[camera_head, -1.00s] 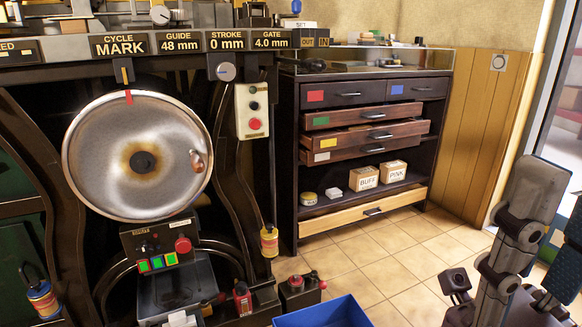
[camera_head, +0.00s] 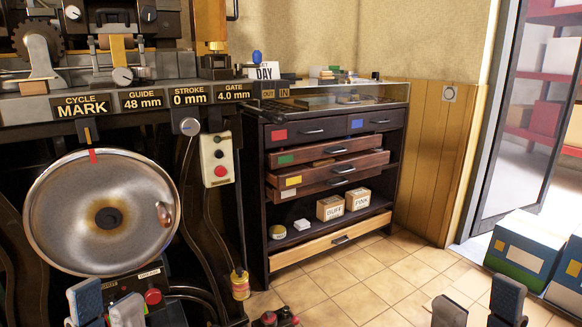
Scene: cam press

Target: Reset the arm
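My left gripper (camera_head: 106,302) shows at the bottom left, in front of the press below its round metal wheel (camera_head: 102,215). Its two grey fingers stand apart with nothing visible between them. My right gripper (camera_head: 478,304) shows at the bottom right, in front of the tiled floor. Its two dark fingers are spread apart and empty. The rest of both arms is out of view below the frame.
The press's control panel (camera_head: 216,160) hangs right of the wheel. A dark drawer cabinet (camera_head: 256,190) stands at centre with several drawers partly pulled out. Boxes (camera_head: 521,249) stand by the doorway at right. Tiled floor (camera_head: 375,285) is clear between.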

